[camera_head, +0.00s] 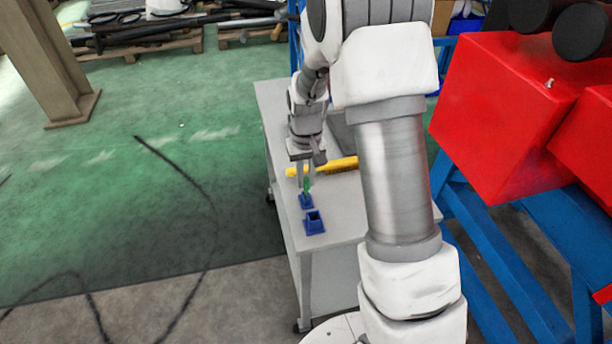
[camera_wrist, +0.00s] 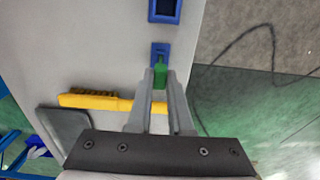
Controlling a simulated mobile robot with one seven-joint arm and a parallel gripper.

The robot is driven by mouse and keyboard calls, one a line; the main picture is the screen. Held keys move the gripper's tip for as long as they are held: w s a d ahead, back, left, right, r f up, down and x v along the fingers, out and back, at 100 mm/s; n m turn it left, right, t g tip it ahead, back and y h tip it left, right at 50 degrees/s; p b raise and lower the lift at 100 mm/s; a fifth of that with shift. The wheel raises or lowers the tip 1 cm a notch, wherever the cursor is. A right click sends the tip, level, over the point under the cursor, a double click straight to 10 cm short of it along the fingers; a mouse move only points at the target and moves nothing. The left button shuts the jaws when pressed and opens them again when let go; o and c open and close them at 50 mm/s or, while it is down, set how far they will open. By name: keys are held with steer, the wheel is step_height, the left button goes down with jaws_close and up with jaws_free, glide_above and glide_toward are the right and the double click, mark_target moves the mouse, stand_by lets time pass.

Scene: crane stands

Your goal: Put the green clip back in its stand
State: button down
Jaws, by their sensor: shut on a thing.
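The small green clip (camera_head: 307,186) is between the fingertips of my gripper (camera_head: 306,180), above the grey table top. In the wrist view, my gripper (camera_wrist: 160,78) is shut on the green clip (camera_wrist: 160,73), one finger on each side. A blue stand (camera_head: 306,202) is right at the clip's lower end; it also shows in the wrist view (camera_wrist: 160,48), just beyond the clip. I cannot tell whether the clip's end is inside this stand or just above it. A second blue stand (camera_head: 314,222), with a dark square opening, sits nearer the table's front end; the wrist view shows it at the top (camera_wrist: 164,10).
A yellow-handled brush (camera_head: 336,166) lies on the table (camera_head: 340,205) beside my gripper; a grey flat thing (camera_wrist: 65,130) lies near it in the wrist view. The table's left edge is close to the stands. A red box (camera_head: 500,120) on a blue frame stands at the right.

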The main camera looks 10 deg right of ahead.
steer(key=shift+f, duration=0.45)
steer(key=c, duration=0.8)
jaws_free()
steer(key=shift+o, duration=0.2)
steer(key=shift+r, duration=0.1)
steer(key=shift+r+p, duration=1.65)
steer(key=shift+r, duration=0.8)
